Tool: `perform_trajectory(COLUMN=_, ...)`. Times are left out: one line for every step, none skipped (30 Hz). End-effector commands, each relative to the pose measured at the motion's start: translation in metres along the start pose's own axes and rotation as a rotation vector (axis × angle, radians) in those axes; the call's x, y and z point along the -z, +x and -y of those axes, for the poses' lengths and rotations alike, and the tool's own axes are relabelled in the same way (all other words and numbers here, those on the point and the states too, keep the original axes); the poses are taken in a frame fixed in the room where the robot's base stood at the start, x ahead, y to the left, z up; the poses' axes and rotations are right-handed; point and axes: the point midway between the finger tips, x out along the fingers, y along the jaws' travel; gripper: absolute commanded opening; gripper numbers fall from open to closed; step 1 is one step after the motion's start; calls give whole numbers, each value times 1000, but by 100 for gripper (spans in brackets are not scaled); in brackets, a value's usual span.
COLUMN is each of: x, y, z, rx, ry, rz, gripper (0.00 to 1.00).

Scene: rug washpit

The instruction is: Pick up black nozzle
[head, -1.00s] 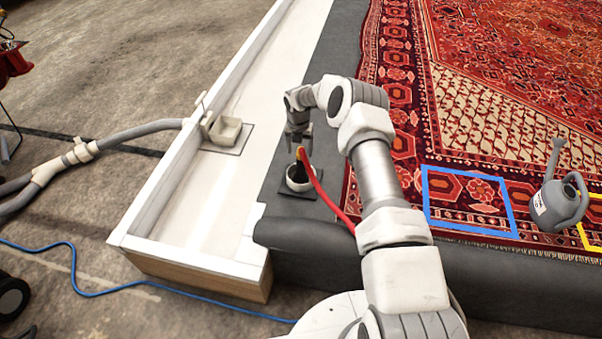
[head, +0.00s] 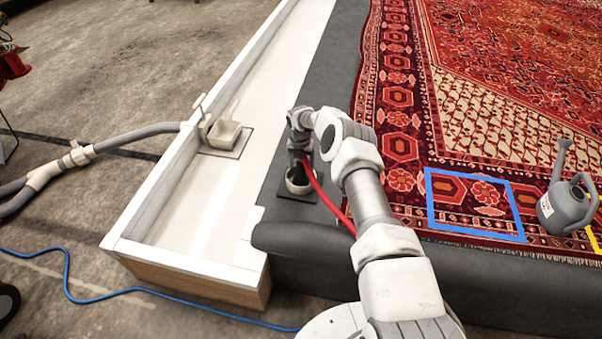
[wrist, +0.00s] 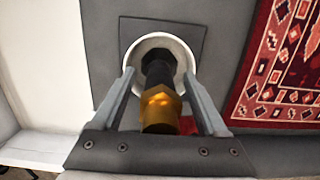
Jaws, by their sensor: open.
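The black nozzle (wrist: 158,68) stands in a white round holder (wrist: 184,50), with its brass-coloured fitting (wrist: 160,108) toward my wrist camera. In the head view my gripper and arm hide most of the nozzle, and the holder (head: 298,188) shows below the gripper. A red hose (head: 325,192) runs from there beside my arm. My gripper (wrist: 159,75) is open, with one finger on each side of the nozzle. Gaps show between the fingers and the nozzle, and the fingertips reach near the holder's rim.
The holder sits on a dark square plate (wrist: 108,62) on the grey border (head: 335,90) beside the patterned rug (head: 480,60). A white trough (head: 215,190) runs to the left. A grey watering can (head: 566,205) stands at the right, near blue and yellow outlines on the rug.

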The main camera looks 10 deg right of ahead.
Motion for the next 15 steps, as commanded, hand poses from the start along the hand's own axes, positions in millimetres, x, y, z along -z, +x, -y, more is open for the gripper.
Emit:
perform_trajectory(x=0, y=0, z=0, rx=0, ry=0, rz=0, gripper=76)
perform_trajectory(x=0, y=0, z=0, rx=0, ry=0, rz=0, gripper=73)
perform_trajectory(x=0, y=0, z=0, rx=0, ry=0, rz=0, gripper=66)
perform_trajectory(x=0, y=0, z=0, rx=0, ry=0, rz=0, gripper=60)
perform_trajectory(x=0, y=0, z=0, rx=0, ry=0, rz=0, gripper=55)
perform_trajectory(x=0, y=0, z=0, rx=0, ry=0, rz=0, gripper=48)
perform_trajectory(x=0, y=0, z=0, rx=0, ry=0, rz=0, gripper=42)
perform_trajectory(x=0, y=0, z=0, rx=0, ry=0, rz=0, gripper=37)
perform_trajectory(x=0, y=0, z=0, rx=0, ry=0, rz=0, gripper=30)
perform_trajectory(x=0, y=0, z=0, rx=0, ry=0, rz=0, gripper=24)
perform_trajectory(x=0, y=0, z=0, rx=0, ry=0, rz=0, gripper=19)
perform_trajectory(x=0, y=0, z=0, rx=0, ry=0, rz=0, gripper=12)
perform_trajectory(x=0, y=0, z=0, rx=-1, ry=0, rz=0, gripper=6)
perform_trajectory(x=0, y=-1, z=0, rx=-1, ry=0, rz=0, gripper=1)
perform_trajectory(x=0, y=-1, z=0, rx=-1, ry=0, rz=0, gripper=0)
